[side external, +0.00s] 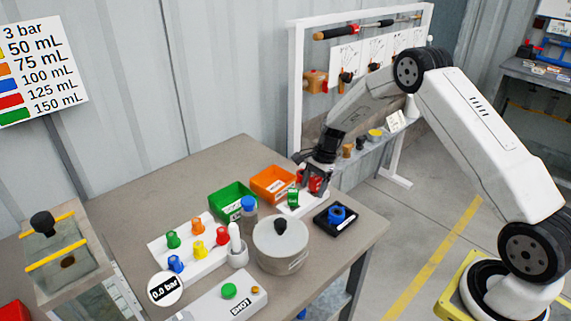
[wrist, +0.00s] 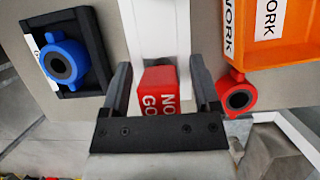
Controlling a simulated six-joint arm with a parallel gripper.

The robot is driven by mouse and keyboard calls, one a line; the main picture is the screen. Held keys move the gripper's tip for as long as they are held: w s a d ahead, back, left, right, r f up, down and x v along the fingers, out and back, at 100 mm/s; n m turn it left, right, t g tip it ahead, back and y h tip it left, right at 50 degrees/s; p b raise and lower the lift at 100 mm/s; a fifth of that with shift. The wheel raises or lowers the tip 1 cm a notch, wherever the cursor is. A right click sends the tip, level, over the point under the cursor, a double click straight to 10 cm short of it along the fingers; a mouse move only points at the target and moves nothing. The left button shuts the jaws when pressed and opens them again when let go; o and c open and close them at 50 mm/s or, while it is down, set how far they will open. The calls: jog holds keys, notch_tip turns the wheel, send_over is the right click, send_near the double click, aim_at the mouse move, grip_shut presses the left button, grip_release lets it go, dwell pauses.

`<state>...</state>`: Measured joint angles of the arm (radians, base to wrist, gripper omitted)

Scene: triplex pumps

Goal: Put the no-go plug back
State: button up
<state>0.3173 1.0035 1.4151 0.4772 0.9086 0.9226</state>
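The red no-go plug (wrist: 158,88) shows its white NO GO lettering in the wrist view. It sits over the white stand (wrist: 160,30), between the two fingers of my gripper (wrist: 160,85). A narrow gap shows beside the plug, so the fingers look open around it. In the side view my gripper (side external: 314,178) is low over the right end of the stand. The green plug (side external: 293,198) stands at the nearer end of the same stand. How the no-go plug's lower end meets the stand is hidden.
A red ring-shaped part (wrist: 238,95) is close beside my right finger, near the orange bin (wrist: 262,55). A black tray (wrist: 90,85) with a blue part (wrist: 63,62) lies on the other side. A grey round pot (side external: 281,256) stands nearer the camera.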

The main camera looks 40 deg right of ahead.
jog(key=shift+r, duration=0.15)
jog(key=v, duration=1.2)
dwell(0.5)
jog(key=s+a+n+t+h, duration=0.1)
jog(key=s+a+n+h, duration=0.1)
jog(key=s+a+n, duration=0.5)
jog(key=s+a+r+n+t+h, duration=0.1)
jog(key=s+a+n+h, duration=0.1)
jog(key=s+a+n, duration=0.5)
jog(key=s+n, duration=0.4)
jog(key=s, duration=0.4)
jog(key=shift+s+r+t, duration=0.2)
jog(key=shift+r+t, duration=0.05)
jog(key=shift+t, duration=0.05)
